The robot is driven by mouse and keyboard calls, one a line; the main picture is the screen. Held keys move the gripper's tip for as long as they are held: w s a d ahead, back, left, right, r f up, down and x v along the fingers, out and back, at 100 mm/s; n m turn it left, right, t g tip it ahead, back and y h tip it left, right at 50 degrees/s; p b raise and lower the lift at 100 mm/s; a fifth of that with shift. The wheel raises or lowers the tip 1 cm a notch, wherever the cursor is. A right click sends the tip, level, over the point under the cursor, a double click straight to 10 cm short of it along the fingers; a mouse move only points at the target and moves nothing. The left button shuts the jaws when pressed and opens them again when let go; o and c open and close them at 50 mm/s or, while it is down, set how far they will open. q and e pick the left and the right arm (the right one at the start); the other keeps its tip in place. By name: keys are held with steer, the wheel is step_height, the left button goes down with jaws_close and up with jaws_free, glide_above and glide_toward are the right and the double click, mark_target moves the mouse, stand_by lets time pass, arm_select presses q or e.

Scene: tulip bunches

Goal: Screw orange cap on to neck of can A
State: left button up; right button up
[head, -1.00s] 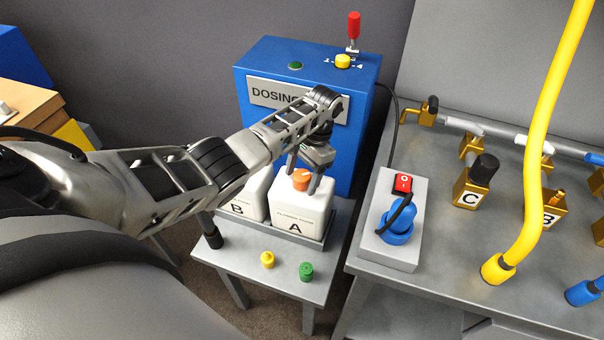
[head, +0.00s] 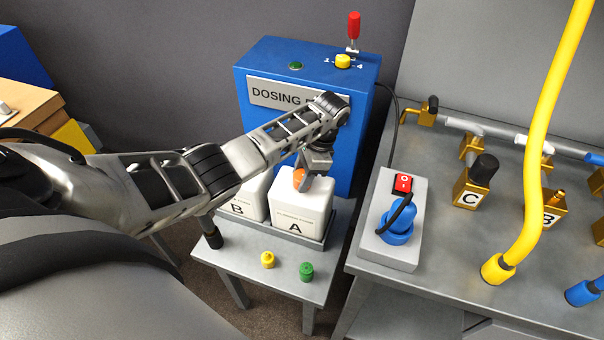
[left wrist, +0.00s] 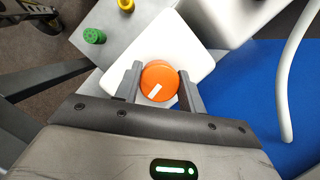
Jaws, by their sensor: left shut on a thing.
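The white can A (head: 301,212) stands upright in a grey tray on the small table, marked with a letter A. The orange cap (head: 299,176) is at the top of can A, partly hidden by my gripper. In the left wrist view the orange cap (left wrist: 159,81) has a white mark pointing to the lower left. My left gripper (head: 307,181) is shut on the orange cap, one finger on each side. The can's neck is hidden under the cap, so I cannot tell how it is seated. My right gripper is not in view.
Can B (head: 242,205) stands left of can A. A yellow cap (head: 267,260) and a green cap (head: 306,271) are at the table's front. The blue dosing unit (head: 262,65) stands behind. A bench (head: 440,230) with a switch box is at right.

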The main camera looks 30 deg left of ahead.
arm_select(q)
steer(key=m+t+y, duration=0.1)
steer(key=m, duration=0.4)
steer(key=m+t, duration=0.1)
steer(key=m, duration=0.2)
steer(key=shift+m+t, duration=0.4)
steer(key=shift+m, duration=0.7)
steer(key=shift+f+m, duration=0.1)
steer(key=shift+m, duration=0.6)
steer(key=m+t, duration=0.1)
steer(key=m, duration=0.2)
steer(key=shift+m, duration=0.4)
